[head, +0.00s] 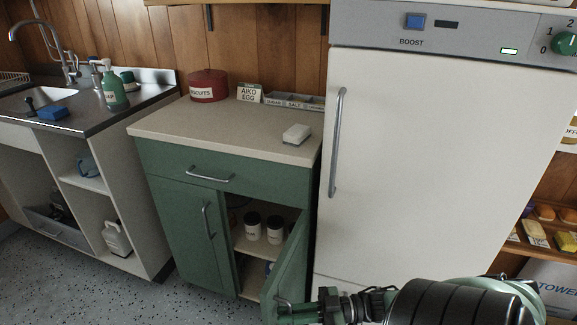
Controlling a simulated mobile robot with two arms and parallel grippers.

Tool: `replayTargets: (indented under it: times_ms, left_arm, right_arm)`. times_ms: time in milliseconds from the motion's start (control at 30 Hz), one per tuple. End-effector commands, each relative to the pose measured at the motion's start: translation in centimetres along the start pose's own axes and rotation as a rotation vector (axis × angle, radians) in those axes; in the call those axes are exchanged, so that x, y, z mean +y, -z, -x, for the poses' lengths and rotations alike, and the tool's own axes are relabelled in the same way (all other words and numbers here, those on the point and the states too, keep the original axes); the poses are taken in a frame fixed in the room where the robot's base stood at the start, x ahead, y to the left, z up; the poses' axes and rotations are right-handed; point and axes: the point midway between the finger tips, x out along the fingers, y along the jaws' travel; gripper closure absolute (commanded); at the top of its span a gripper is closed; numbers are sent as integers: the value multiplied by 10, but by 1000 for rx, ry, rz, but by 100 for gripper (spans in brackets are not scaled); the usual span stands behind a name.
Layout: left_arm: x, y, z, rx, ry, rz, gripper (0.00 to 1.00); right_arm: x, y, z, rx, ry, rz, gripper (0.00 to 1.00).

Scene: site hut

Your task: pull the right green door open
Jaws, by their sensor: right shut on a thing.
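The right green door (291,260) of the green cabinet stands open, swung out from its right side toward me. My right gripper (287,306) comes in from the lower right and is shut on the door's handle, low at its free edge. The jaws mostly hide the handle. The left green door (187,230) is closed, with an upright metal handle (208,221). My left gripper is not in view.
A closed drawer (165,162) lies above the doors. The beige worktop (220,125) carries a red biscuit tin (208,88) and a small white block (297,134). A tall white fridge-like unit (430,150) stands close on the right. Speckled floor (75,275) is clear at the left.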

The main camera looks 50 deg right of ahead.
Motion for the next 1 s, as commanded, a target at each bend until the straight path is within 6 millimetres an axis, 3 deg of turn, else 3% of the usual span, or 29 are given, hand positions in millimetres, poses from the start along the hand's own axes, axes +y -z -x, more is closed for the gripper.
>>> replayTargets:
  times_ms: [400, 800, 1000]
  left_arm:
    - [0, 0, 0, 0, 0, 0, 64]
    - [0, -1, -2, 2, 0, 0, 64]
    - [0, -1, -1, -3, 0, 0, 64]
  right_arm:
    - [0, -1, 4, -4, 0, -1, 81]
    - [-1, -3, 65, -7, -1, -3, 81]
    - [-1, -2, 78, -6, 0, -2, 81]
